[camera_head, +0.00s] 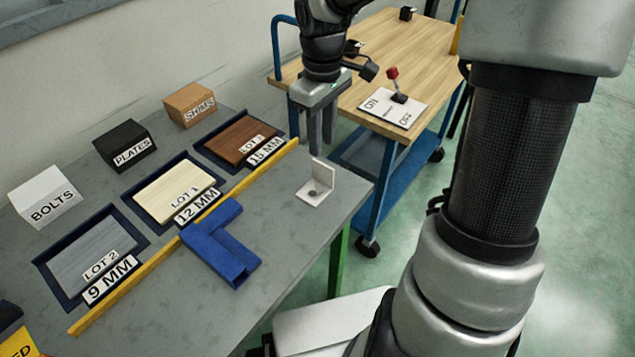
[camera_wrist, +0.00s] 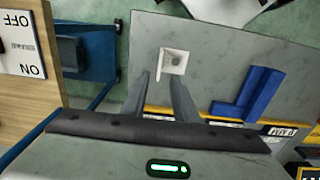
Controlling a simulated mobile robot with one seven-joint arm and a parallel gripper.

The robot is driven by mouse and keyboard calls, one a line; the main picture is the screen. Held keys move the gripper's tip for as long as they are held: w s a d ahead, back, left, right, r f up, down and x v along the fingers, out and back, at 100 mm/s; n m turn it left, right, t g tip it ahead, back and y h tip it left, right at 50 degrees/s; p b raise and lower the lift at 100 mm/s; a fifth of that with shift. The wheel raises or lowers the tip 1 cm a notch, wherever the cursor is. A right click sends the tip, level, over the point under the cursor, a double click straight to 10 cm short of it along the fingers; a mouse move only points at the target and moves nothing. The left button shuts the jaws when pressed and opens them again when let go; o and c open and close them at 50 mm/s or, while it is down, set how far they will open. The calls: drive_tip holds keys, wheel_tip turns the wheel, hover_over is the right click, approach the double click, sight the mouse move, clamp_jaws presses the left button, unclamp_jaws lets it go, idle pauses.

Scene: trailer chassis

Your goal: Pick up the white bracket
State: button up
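The white bracket (camera_head: 318,188) is a small L-shaped piece with a flat base, a dark round spot on it, and an upright plate. It stands on the grey table near its right edge. It also shows in the wrist view (camera_wrist: 174,62), just beyond my fingertips. My gripper (camera_head: 321,150) points down, its fingertips close to the top of the bracket's upright plate in the head view. In the wrist view my gripper (camera_wrist: 161,77) has its two fingers apart with nothing held between them. I cannot tell the exact height gap to the bracket.
A blue L-shaped block (camera_head: 222,245) lies left of the bracket. A yellow strip (camera_head: 150,268) runs along several labelled trays. Boxes marked BOLTS (camera_head: 45,195), PLATES (camera_head: 124,146) and SHIMS (camera_head: 190,104) stand behind. A wooden-topped cart (camera_head: 345,95) with an ON/OFF lever (camera_head: 397,90) stands beyond.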

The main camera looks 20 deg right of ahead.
sight(323, 164)
wheel_tip(323, 164, down, 4)
drive_tip(key=shift+f+b, duration=0.2)
drive_tip(key=shift+b, duration=0.3)
wheel_tip(323, 164, down, 5)
drive_tip(key=shift+s+d+f+b, duration=0.1)
drive_tip(key=shift+d+f+b, duration=0.05)
drive_tip(key=shift+b, duration=0.95)
clamp_jaws()
